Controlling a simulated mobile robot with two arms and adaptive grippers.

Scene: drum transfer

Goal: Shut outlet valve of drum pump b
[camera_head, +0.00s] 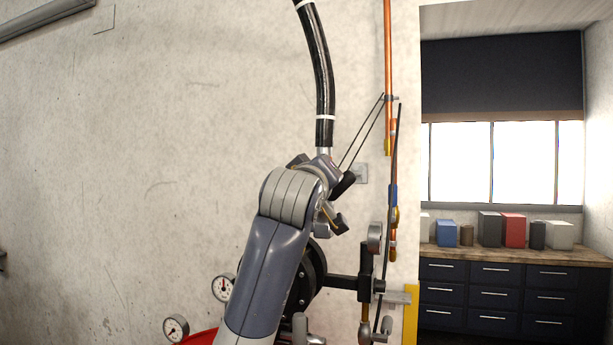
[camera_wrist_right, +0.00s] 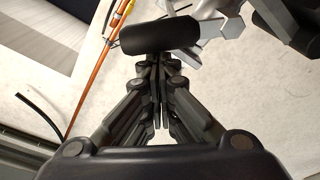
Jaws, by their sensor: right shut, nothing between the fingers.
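My right arm rises from the bottom of the head view, its grey wrist in front of the fittings at the lower end of a black hose (camera_head: 324,75). My right gripper (camera_wrist_right: 160,62) is shut and empty in the right wrist view. A black cylindrical grip (camera_wrist_right: 160,37), possibly the valve handle, lies across just beyond its fingertips. I cannot tell whether they touch. Grey metal fittings (camera_wrist_right: 212,26) show beside the grip. In the head view, my wrist hides much of the valve area, and no pump label is readable. My left gripper is not in view.
A copper pipe (camera_head: 388,50) runs down the wall right of the hose. Below are a black bracket (camera_head: 345,282) and gauges (camera_head: 176,328). A red surface (camera_head: 199,338) shows at the bottom. A counter with drawers (camera_head: 510,252) stands far right.

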